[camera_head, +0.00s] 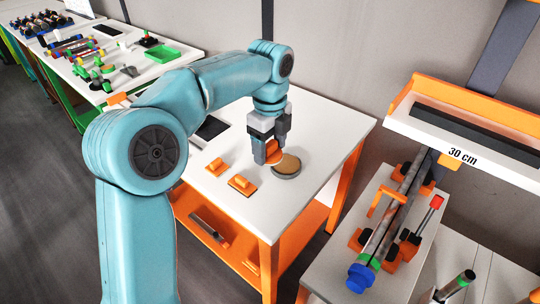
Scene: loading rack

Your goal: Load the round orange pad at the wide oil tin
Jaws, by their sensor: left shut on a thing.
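My left gripper (264,152) reaches down over the white table from the left and is shut on a small orange piece, the orange pad (274,155), partly hidden by the fingers. The wide oil tin (287,174), a low grey round tin with a tan top, stands on the table just right of and below the gripper. The pad overlaps the tin's left edge in the picture; I cannot tell whether they touch. My right gripper is not in view.
Two orange blocks with raised handles, one farther left (215,167) and one nearer (242,185), lie on the white table (330,125). A dark flat item (211,128) lies behind my arm. A rack with a "30 cm" shelf (462,155) stands at right. The table's right side is clear.

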